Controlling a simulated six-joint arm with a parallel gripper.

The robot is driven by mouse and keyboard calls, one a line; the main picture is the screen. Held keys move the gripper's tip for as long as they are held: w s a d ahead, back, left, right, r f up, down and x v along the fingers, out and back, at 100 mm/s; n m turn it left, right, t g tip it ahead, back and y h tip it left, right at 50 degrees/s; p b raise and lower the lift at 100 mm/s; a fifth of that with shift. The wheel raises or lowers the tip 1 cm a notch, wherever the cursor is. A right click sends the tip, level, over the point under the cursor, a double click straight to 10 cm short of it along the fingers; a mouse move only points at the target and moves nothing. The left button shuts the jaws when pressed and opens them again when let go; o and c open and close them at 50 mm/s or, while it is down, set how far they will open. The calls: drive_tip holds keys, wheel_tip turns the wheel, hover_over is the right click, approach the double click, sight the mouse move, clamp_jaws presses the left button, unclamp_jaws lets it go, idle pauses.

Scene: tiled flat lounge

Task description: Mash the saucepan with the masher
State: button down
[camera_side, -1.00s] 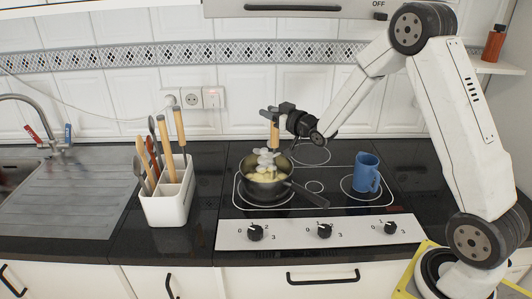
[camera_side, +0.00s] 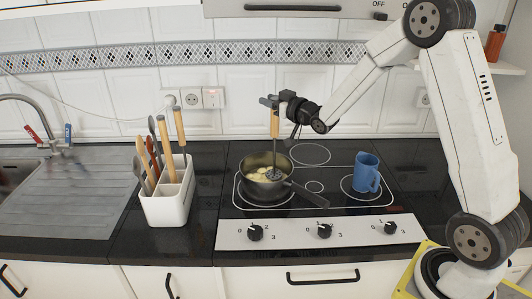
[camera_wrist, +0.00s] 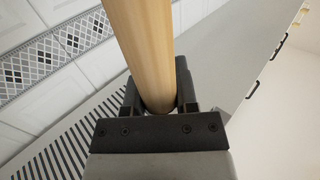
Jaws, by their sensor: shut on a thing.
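A dark saucepan (camera_side: 248,187) stands on the left front part of the stove, its handle pointing to the lower right. Pale yellow chunks (camera_side: 257,175) lie in it. My gripper (camera_side: 274,106) is above the pan, shut on the wooden handle of the masher (camera_side: 275,126). The masher is upright, and its metal head is down in the pan at the right side, by the chunks. In the wrist view the wooden handle (camera_wrist: 143,50) runs between the two black fingers of my gripper (camera_wrist: 160,95).
A blue mug (camera_side: 366,174) stands on the right of the black stove top (camera_side: 330,200). A white utensil holder (camera_side: 168,207) with several utensils stands left of the stove. A steel sink is at the far left, and a tiled wall is behind.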

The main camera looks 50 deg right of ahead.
drive_tip(key=w+a, duration=0.1)
drive_tip(key=w, duration=0.1)
drive_tip(key=w+a, duration=0.1)
drive_tip(key=w, duration=0.1)
drive_tip(key=shift+a, duration=0.15)
idle(0.6)
drive_tip(key=shift+f, duration=1.75)
drive_tip(key=shift+r, duration=1.75)
drive_tip(key=shift+s, duration=0.1)
